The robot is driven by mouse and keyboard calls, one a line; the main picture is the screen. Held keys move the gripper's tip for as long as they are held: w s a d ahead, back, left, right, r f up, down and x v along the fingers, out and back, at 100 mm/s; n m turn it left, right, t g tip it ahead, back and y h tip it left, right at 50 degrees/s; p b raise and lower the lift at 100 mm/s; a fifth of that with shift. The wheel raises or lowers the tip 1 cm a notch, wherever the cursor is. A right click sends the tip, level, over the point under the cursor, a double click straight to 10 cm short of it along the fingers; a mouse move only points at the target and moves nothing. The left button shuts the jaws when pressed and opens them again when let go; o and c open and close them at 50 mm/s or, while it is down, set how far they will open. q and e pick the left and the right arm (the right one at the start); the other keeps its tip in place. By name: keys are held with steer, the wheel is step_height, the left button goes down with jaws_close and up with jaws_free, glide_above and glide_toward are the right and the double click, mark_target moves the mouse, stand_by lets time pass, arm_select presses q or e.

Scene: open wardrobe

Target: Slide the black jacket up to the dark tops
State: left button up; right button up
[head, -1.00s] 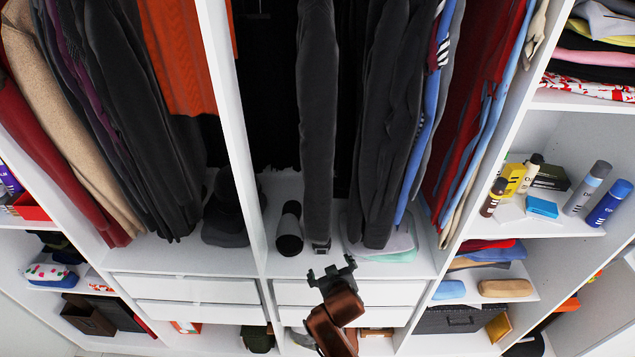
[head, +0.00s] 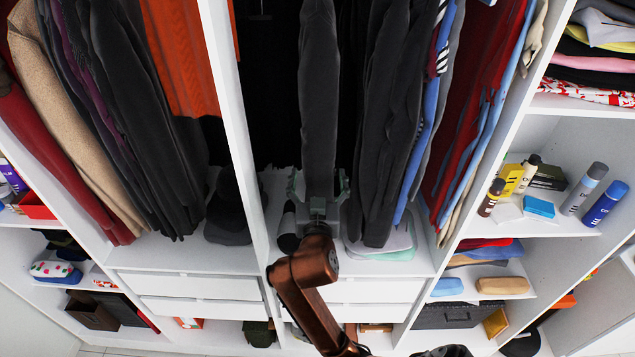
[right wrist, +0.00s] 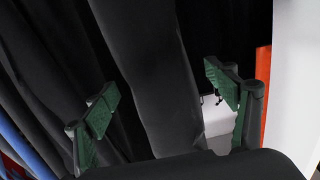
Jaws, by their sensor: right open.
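The black jacket (head: 319,95) hangs alone in the middle bay, apart from its neighbours. The dark tops (head: 390,130) hang to its right, with a dark gap between. My right gripper (head: 319,185) is open at the lower part of the jacket, one finger on each side of it. In the right wrist view the jacket (right wrist: 140,75) runs down between the two green finger pads of the gripper (right wrist: 168,100). The pads stand apart from the cloth. My left gripper is not in view.
A white divider (head: 236,130) stands left of the jacket. A dark rolled item (head: 287,230) and folded clothes (head: 385,244) lie on the shelf floor below. Blue and red garments (head: 470,120) hang further right. White drawers (head: 195,287) lie below.

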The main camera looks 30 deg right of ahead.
steer(key=shift+p+x, duration=0.5)
steer(key=shift+x, duration=1.45)
steer(key=shift+c, duration=0.3)
steer(key=c, duration=2)
steer(key=shift+o, duration=0.2)
steer(key=shift+s+d, duration=0.2)
steer(key=shift+d, duration=0.1)
steer(key=o, duration=2)
